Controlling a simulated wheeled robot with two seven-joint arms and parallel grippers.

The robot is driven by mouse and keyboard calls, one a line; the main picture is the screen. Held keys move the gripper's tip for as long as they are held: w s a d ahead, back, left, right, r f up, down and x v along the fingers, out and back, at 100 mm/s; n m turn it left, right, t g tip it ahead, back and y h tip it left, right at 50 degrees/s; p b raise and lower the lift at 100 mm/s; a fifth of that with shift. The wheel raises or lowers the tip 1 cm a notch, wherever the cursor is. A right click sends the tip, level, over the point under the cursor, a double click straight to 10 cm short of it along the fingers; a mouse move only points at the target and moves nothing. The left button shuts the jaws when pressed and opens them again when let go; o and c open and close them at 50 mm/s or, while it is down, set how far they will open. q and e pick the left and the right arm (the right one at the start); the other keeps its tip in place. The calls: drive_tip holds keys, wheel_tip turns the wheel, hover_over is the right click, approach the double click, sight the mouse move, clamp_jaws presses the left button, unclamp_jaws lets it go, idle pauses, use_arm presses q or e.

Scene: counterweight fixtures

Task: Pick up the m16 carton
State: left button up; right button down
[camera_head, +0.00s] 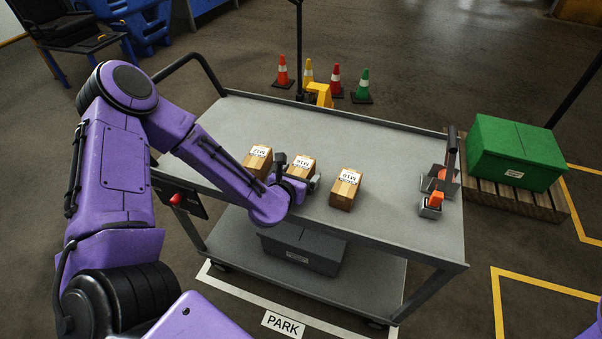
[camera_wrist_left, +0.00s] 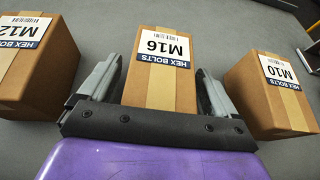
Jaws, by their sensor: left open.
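The M16 carton (camera_head: 301,163) is a small brown box with a white label, standing in the middle of a row of three on the grey cart top. In the left wrist view the M16 carton (camera_wrist_left: 161,68) stands between the two fingers of my left gripper (camera_wrist_left: 158,92), which is open. One finger is at each side of the carton, with narrow gaps that are hard to judge. In the head view my left gripper (camera_head: 298,180) comes over the carton's near side and hides part of it. My right gripper is not in view.
The M12 carton (camera_head: 257,160) stands close on the left and the M10 carton (camera_head: 345,188) on the right. The cart top (camera_head: 390,170) is clear between them and the small grey fixtures with orange parts (camera_head: 431,205) at right. A green box (camera_head: 516,152) sits beyond the cart.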

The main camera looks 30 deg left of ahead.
use_arm(q)
drive_tip(key=shift+w+a+f, duration=0.15)
drive_tip(key=shift+w, duration=0.3)
drive_tip(key=c, duration=1.2)
drive_tip(key=shift+c, duration=1.3)
